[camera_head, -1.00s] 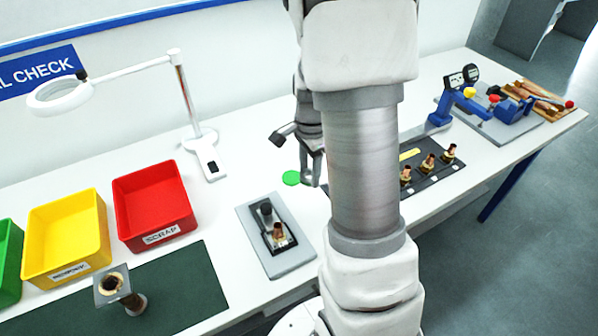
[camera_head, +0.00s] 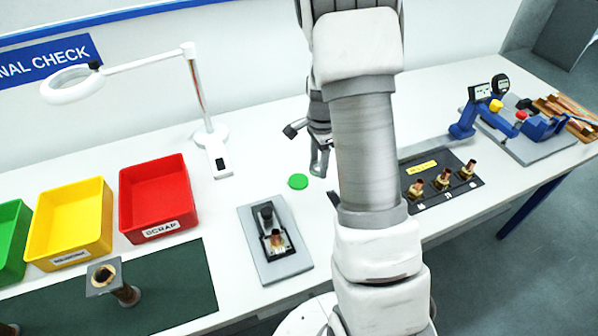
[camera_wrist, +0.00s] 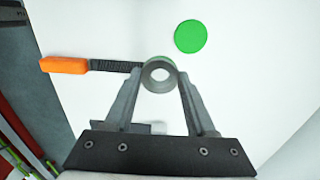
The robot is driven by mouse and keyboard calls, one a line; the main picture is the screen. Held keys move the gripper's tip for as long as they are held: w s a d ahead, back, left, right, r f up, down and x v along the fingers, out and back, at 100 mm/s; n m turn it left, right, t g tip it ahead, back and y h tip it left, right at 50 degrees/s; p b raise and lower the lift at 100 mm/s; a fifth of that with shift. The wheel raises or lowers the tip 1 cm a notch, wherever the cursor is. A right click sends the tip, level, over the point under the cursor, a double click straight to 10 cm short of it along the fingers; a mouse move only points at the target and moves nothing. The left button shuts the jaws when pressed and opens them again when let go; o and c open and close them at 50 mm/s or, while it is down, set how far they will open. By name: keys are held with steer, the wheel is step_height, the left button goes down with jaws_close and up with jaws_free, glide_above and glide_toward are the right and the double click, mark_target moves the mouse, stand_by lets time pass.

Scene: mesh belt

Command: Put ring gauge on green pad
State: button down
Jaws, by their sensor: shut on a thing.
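The green pad (camera_head: 298,181) is a small flat disc on the white bench. It also shows bare in the wrist view (camera_wrist: 190,36), above and to the right of the fingertips. My gripper (camera_head: 320,170) is just right of the pad, partly hidden by my arm. In the wrist view, my gripper (camera_wrist: 158,80) is shut on the ring gauge (camera_wrist: 158,76), a grey ring with an open hole and some green at its far edge. A dark ribbed rod with an orange grip (camera_wrist: 64,65) runs left from the ring; I cannot tell whether they are joined.
A grey plate (camera_head: 262,262) with a small fixture lies in front of the pad. A magnifier lamp (camera_head: 213,140) and a red bin (camera_head: 156,196) stand to the left. A dark board (camera_head: 424,202) with brass fittings is to the right. Bare bench surrounds the pad.

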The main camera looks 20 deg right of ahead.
glide_above(298, 181)
step_height(298, 181, down, 4)
steer(key=shift+r+p, duration=0.15)
steer(key=shift+p, duration=0.3)
steer(key=shift+f+p, duration=0.35)
steer(key=shift+f, duration=1.65)
steer(key=shift+f, duration=0.25)
steer(key=shift+c, duration=1.1)
jaws_free()
steer(key=shift+r, duration=0.1)
